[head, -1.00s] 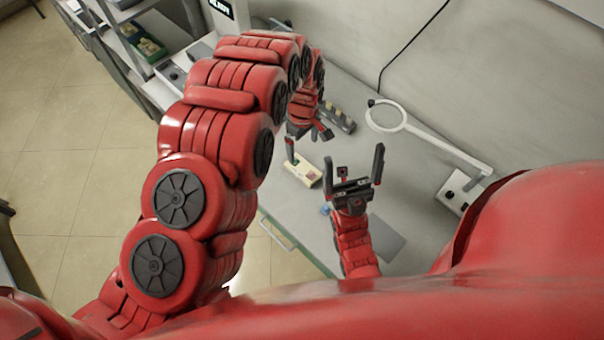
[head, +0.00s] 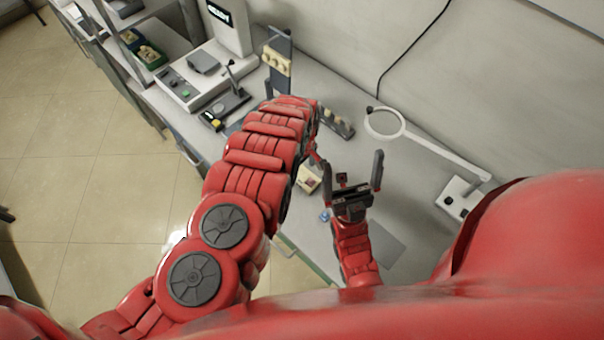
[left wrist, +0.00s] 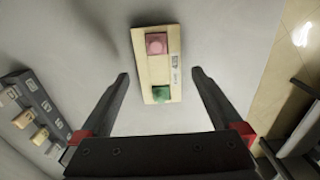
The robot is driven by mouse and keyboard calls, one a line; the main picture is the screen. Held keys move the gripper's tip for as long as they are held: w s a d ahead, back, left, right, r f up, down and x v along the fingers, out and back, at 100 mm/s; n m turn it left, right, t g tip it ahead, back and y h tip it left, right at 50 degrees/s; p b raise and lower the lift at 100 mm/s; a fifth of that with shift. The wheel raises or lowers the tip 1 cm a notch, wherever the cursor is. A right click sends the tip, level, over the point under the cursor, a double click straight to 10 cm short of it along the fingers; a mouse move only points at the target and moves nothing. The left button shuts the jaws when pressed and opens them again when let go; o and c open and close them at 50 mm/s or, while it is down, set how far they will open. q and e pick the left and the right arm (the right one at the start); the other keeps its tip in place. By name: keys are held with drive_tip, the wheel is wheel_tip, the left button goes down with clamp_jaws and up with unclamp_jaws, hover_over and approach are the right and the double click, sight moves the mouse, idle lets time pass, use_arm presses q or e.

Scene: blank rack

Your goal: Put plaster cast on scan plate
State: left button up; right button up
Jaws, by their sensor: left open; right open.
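My left gripper (left wrist: 160,76) is open and empty in the left wrist view, its fingertips on either side of the lower part of a cream block (left wrist: 153,100) on the grey bench. The block carries a pink square piece (left wrist: 156,43) and a green one (left wrist: 162,93). In the head view my left arm hides most of that gripper, and the block (head: 307,180) shows beside it. My right gripper (head: 360,180) is open and empty above the bench. I cannot tell which piece is the plaster cast. A dark plate (head: 204,62) on the white machine may be the scan plate.
A dark rack with cream pieces (left wrist: 36,113) lies left of the block in the left wrist view. A ring lamp (head: 384,122) stands at the back. An upright stand (head: 279,72) holds cream pieces. A small blue item (head: 324,215) lies near my right gripper.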

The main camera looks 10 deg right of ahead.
sight(302, 177)
use_arm(q)
drive_tip(key=shift+f, duration=1.2)
drive_tip(key=c, duration=1.5)
drive_tip(key=shift+r, duration=0.15)
